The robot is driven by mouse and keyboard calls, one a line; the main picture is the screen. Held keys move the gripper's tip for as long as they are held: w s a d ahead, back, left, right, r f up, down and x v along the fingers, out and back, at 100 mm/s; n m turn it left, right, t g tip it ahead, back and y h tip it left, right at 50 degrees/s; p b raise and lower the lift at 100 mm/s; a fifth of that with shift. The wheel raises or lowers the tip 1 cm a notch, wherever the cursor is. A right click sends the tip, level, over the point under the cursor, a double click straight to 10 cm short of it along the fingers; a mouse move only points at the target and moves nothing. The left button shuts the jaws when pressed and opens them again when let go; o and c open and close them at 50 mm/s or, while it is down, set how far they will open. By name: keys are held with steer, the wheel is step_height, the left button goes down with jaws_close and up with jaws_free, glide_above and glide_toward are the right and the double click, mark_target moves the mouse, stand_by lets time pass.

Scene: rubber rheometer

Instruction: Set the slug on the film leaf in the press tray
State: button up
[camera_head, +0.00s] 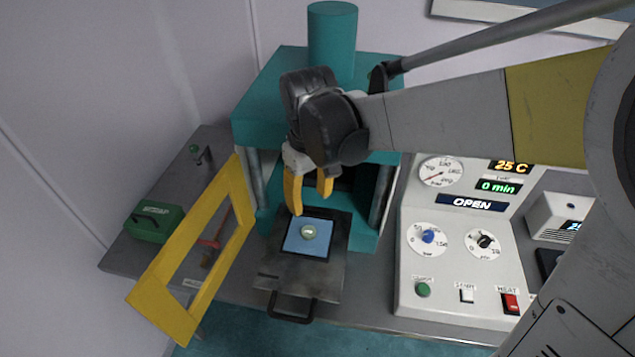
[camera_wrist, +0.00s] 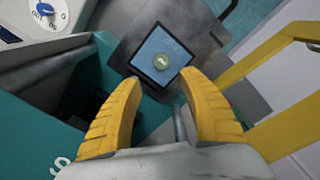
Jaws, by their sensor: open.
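The slug (camera_head: 308,232) is a small pale greenish disc. It lies near the middle of the blue film leaf (camera_head: 293,243), which lies in the dark press tray (camera_head: 270,281). The tray is drawn out in front of the teal press, its handle toward the front. My gripper (camera_head: 308,199), with yellow fingers, is above and behind the slug, apart from it. In the wrist view the slug (camera_wrist: 161,62) sits on the blue leaf (camera_wrist: 150,48), beyond the open, empty fingers (camera_wrist: 165,92).
The teal press (camera_head: 270,100) stands behind the tray. Its yellow guard frame (camera_head: 165,300) is swung open at the left. A control panel (camera_head: 455,255) reading OPEN is at the right. A green box (camera_head: 153,222) sits far left on the grey bench.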

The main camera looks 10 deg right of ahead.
steer(key=s+d+r+m+t, duration=0.3)
steer(key=s+d, duration=0.2)
steer(key=d, duration=0.1)
steer(key=s+d+r+m+t, duration=0.3)
steer(key=s+d+t, duration=0.1)
steer(key=d, duration=0.3)
steer(key=shift+s+r, duration=0.25)
steer(key=shift+s, duration=0.5)
